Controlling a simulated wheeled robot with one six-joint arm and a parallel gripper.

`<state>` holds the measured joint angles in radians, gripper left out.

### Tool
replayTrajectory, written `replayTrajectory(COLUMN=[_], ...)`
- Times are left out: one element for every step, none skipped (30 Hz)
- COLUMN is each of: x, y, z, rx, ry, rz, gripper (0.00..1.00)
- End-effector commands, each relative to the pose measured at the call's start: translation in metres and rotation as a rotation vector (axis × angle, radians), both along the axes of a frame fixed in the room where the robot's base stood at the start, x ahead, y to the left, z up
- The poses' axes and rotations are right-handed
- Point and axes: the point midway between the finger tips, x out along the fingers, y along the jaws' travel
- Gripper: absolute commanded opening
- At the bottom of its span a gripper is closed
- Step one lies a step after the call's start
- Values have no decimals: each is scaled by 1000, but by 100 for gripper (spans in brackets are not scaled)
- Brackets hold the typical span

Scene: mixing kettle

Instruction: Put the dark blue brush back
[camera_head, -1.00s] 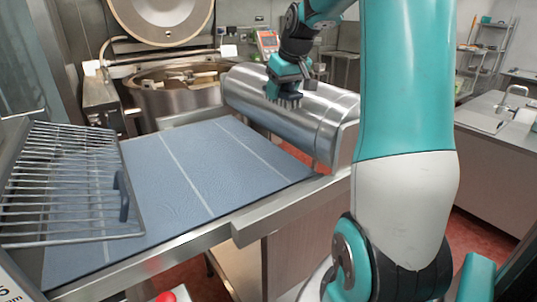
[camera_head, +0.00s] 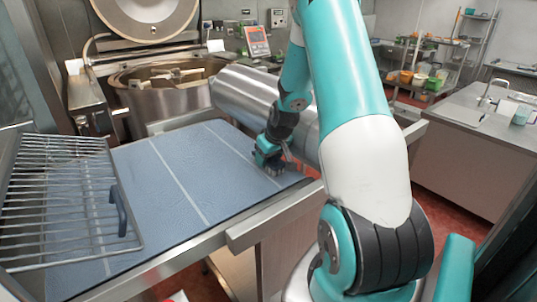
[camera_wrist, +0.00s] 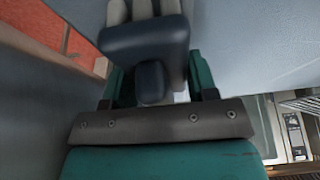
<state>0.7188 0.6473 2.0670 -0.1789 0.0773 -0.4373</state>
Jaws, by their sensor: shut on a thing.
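My gripper (camera_head: 265,153) is shut on the dark blue brush (camera_wrist: 145,38). In the wrist view the gripper fingers (camera_wrist: 152,88) sit either side of the brush's rounded knob, and pale grey bristles show beyond its block. In the head view the brush (camera_head: 274,168) hangs bristles down, low over the right end of the blue worktop (camera_head: 190,165). I cannot tell whether the bristles touch the surface.
A steel cylinder (camera_head: 240,92) lies just behind and right of my gripper. A wire rack (camera_head: 60,190) with a dark blue handle covers the worktop's left part. The open kettle (camera_head: 160,90) stands behind. The worktop's middle is clear.

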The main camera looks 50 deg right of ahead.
Motion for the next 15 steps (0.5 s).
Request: replayTrajectory(x=[0,0,0,0,0,0,0,0,0,0,0,0,0,0,0], y=[0,0,0,0,0,0,0,0,0,0,0,0,0,0,0], z=[-2,-3,-3,-3,-3,-3,-3,-3,-4,-5,-6,-7,-6,-6,-6], rx=[0,0,-1,-2,-2,-2,-1,-1,-1,-1,-1,-1,-1,-1,-1], ry=[1,0,-1,-2,-2,-2,-2,-2,-1,-1,-1,-1,-1,-1,-1], rz=[1,1,1,1,1,1,1,1,1,1,1,1,1,1,1], gripper=[31,31,31,31,31,31,31,31,31,31,31,55,62,69,78])
